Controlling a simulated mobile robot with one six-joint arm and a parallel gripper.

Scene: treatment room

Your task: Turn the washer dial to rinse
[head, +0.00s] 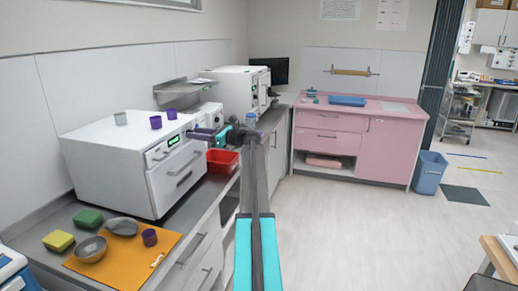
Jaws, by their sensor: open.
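The washer appears to be the white box-shaped machine (105,152) on the left counter. Its front has a small green-lit display (173,141) and drawer-like panels with handles. My arm reaches forward from the bottom middle, and my gripper (200,133) is at the right end of the washer's control panel, near its upper front corner. The jaws are open. The dial cannot be made out; the gripper covers that part of the panel. Whether the jaws are around the dial or touching it, I cannot tell.
Two purple cups (155,122) and a grey cup (120,118) stand on the washer. A red bin (223,167) is on the counter beside it. An orange mat (130,265) with bowls lies in front. Open floor (340,235) is at right.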

